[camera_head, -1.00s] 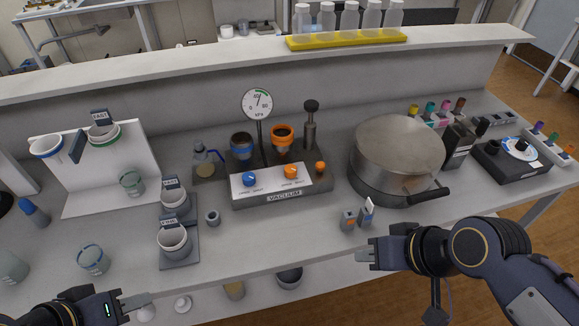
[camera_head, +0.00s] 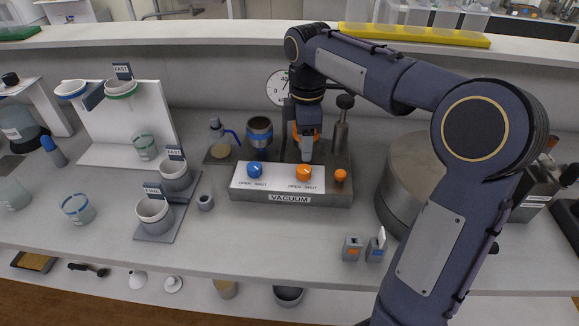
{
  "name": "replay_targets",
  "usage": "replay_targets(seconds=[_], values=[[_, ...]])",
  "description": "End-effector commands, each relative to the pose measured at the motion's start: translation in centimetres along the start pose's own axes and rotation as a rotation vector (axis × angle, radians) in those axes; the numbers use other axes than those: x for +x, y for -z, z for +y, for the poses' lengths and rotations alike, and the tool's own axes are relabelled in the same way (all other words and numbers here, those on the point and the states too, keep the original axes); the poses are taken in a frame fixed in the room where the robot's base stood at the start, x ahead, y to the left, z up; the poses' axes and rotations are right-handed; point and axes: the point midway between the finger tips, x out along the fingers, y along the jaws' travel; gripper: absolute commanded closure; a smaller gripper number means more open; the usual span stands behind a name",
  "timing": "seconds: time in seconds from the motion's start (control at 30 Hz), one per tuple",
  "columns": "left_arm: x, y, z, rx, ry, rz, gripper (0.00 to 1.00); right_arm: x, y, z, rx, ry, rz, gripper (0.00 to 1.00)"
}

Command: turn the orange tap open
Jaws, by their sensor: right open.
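The orange tap (camera_head: 304,173) is a round knob on the white panel of the vacuum base (camera_head: 270,193), with OPEN and SHUT lettering below it. My right gripper (camera_head: 307,155) points down from above, just over and behind the orange tap. It is open and empty, and I cannot tell whether its tips touch the tap. The blue tap (camera_head: 254,170) sits to the left on the same panel. My right gripper and forearm hide most of the orange-rimmed funnel and part of the gauge (camera_head: 279,86). My left gripper is out of view.
A small orange knob (camera_head: 341,176) stands just right of the tap. A blue-rimmed funnel (camera_head: 260,132) and a dark-topped metal post (camera_head: 341,125) stand behind the panel. A large metal pot (camera_head: 402,195) is to the right, partly behind my arm.

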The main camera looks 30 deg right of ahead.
Motion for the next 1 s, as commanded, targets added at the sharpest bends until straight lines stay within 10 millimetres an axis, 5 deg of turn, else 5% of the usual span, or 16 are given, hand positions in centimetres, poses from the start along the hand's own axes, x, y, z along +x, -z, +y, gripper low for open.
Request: replay_targets(seconds=[0.5, 0.87, 1.0], values=[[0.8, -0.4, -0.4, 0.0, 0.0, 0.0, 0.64, 6.9, -0.1, 0.0, -0.001, 0.003, -0.002, 0.46], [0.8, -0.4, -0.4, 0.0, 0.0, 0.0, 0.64, 7.7, -0.1, 0.0, -0.001, 0.001, 0.0, 0.46], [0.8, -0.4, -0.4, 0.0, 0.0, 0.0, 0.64, 7.6, 0.0, 0.0, -0.001, 0.001, 0.0, 0.62]])
